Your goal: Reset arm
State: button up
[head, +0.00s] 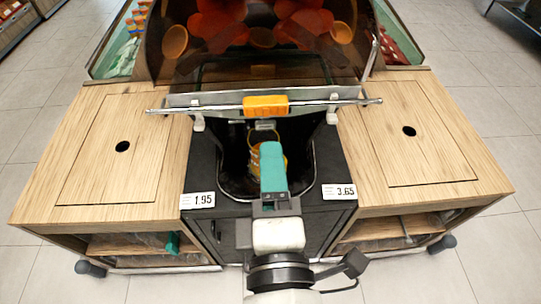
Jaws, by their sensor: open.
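My gripper (271,152), with a teal top, is in the head view at the middle, in front of and partly inside the dark bay of the juicer (208,150). It is open. Its fingertips are hard to make out. A yellow-orange item (254,163) shows just beyond and beside the gripper inside the bay. The gripper hides part of it, and I cannot tell whether they touch.
A metal bar with an orange block (265,105) crosses above the bay. Wooden counters (90,213) and (470,190) flank it, their tops clear. Price tags (198,200) and (339,191) sit at the bay's front corners. Tiled floor (410,285) is open in front.

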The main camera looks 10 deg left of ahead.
jog(key=shift+d, duration=0.1)
dwell(0.4)
jog(key=w+d+f+m+g+h, duration=0.2)
jog(key=d+f+m+g+h, duration=0.45)
jog(key=d+f+m, duration=0.85)
jog(key=s+d+f+m+g+y, duration=0.1)
jog(key=s+d+f+m+g, duration=0.5)
jog(key=s+d+f+g, duration=0.4)
jog(key=s+d+f, duration=0.6)
jog(key=d+f, duration=0.1)
jog(key=shift+s+f+m, duration=0.15)
jog(key=shift+s+m, duration=0.15)
jog(key=shift+s, duration=0.05)
